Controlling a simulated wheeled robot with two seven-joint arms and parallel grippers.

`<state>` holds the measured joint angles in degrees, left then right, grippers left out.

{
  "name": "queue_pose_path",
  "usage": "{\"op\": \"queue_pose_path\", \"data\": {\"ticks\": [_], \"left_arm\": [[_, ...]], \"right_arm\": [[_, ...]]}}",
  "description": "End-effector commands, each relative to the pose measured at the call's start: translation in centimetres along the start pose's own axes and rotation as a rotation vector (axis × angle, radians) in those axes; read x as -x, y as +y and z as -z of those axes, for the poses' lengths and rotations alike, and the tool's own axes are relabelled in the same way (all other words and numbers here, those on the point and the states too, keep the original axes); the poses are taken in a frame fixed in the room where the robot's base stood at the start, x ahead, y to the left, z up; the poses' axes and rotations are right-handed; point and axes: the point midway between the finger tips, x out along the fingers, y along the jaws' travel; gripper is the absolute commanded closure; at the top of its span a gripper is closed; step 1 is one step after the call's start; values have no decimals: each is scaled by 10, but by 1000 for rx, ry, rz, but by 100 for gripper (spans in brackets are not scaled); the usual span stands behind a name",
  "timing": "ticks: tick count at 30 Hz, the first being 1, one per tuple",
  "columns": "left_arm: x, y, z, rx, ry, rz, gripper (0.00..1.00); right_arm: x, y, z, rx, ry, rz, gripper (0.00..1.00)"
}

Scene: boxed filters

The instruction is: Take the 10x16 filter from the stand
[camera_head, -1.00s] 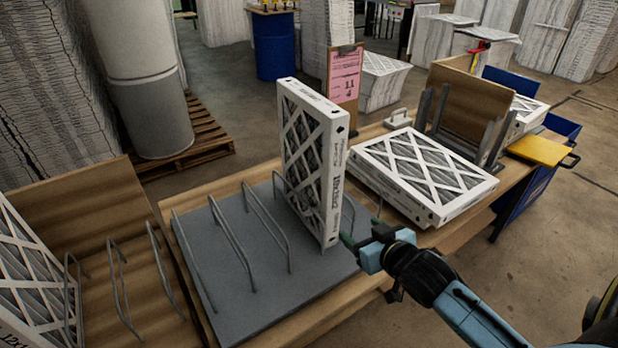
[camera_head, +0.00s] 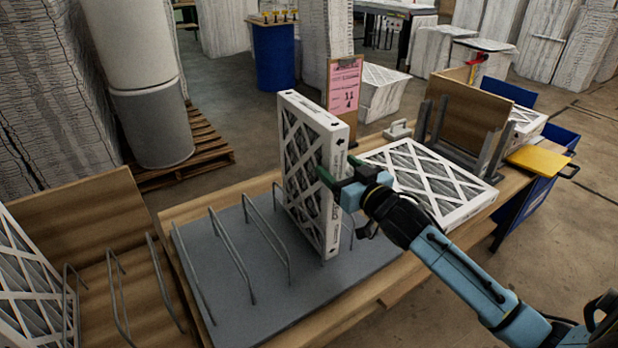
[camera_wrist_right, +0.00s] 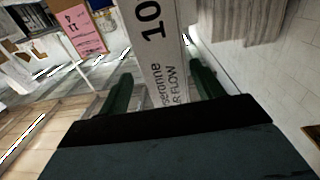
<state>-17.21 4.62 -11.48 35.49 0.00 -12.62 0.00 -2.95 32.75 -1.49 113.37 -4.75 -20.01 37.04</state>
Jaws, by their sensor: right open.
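The upright filter (camera_head: 312,172) with a white frame stands in the wire slots of the grey stand (camera_head: 215,290) in the head view. In the right wrist view its white edge (camera_wrist_right: 163,70) shows a large "10" and lies between the fingers. My right gripper (camera_head: 338,176) is at the filter's right-hand edge, about mid-height. Its two green fingers (camera_wrist_right: 160,92) are apart, one on each side of the edge. Whether they touch the filter cannot be told. My left gripper is not in view.
Flat stacked filters (camera_head: 430,180) lie on the table to the right, behind my right arm. A clipboard with a pink sheet (camera_head: 344,88) stands behind the filter. Another filter (camera_head: 28,290) leans in a wooden rack at the left. Empty wire slots (camera_head: 230,255) are left of the upright filter.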

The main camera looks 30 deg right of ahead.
Motion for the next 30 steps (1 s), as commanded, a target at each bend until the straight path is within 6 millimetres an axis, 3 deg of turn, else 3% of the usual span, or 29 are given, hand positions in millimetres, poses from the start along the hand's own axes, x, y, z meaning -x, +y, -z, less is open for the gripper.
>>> {"op": "queue_pose_path", "data": {"ticks": [12,21,30], "left_arm": [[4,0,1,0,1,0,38],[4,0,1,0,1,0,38],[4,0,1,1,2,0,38]], "right_arm": [[-48,-7,-2,0,1,0,34],[-51,-8,-3,-1,0,0,35],[-50,-8,-3,-1,0,0,74]]}}
